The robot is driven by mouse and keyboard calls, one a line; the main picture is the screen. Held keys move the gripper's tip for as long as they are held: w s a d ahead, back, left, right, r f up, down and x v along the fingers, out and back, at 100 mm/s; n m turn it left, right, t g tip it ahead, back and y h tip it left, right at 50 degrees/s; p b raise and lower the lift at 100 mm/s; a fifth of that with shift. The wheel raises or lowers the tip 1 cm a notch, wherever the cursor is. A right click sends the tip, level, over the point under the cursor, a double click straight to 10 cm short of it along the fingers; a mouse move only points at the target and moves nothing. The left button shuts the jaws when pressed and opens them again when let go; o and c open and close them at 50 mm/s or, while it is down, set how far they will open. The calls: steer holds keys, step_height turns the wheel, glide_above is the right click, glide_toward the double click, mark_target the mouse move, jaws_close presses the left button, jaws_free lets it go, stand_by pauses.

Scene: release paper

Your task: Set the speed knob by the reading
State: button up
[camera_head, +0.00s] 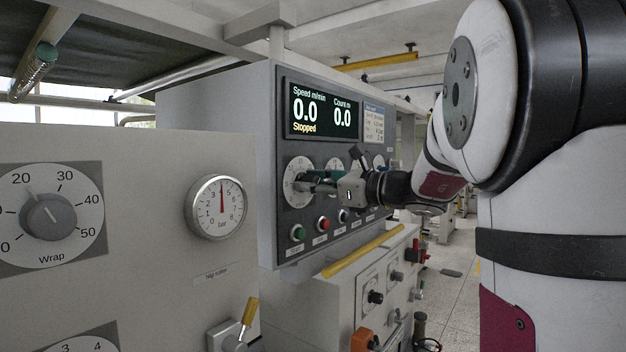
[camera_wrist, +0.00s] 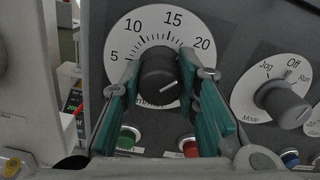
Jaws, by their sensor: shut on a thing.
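The control panel's leftmost dial (camera_head: 292,190) has a white face, and in the wrist view (camera_wrist: 133,28) its scale shows 5, 10, 15 and 20. Its dark round knob (camera_wrist: 157,72) carries a pale pointer line toward the right; the exact value is hard to read. My gripper (camera_wrist: 160,82) is shut on this knob, with one green-padded finger on each side. My gripper (camera_head: 310,182) partly hides the dial in the head view. The label below the knob is mostly hidden. The display (camera_head: 322,112) reads Speed m/min 0.0, Count m 0.0 and Stopped.
A Jog/Off/Run mode knob (camera_wrist: 284,103) stands just right of my gripper. Green (camera_wrist: 128,137) and red (camera_wrist: 188,146) buttons lie below the dial. Left of the panel are a pressure gauge (camera_head: 217,207) and a Wrap knob (camera_head: 48,217). A yellow bar (camera_head: 363,251) runs below the panel.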

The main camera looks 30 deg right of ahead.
steer(key=shift+f+m, duration=0.1)
steer(key=shift+m, duration=0.2)
steer(key=o, duration=1.2)
steer(key=shift+s, duration=0.1)
steer(key=v, duration=1.1)
steer(key=shift+s+d, duration=0.15)
steer(key=shift+s, duration=0.25)
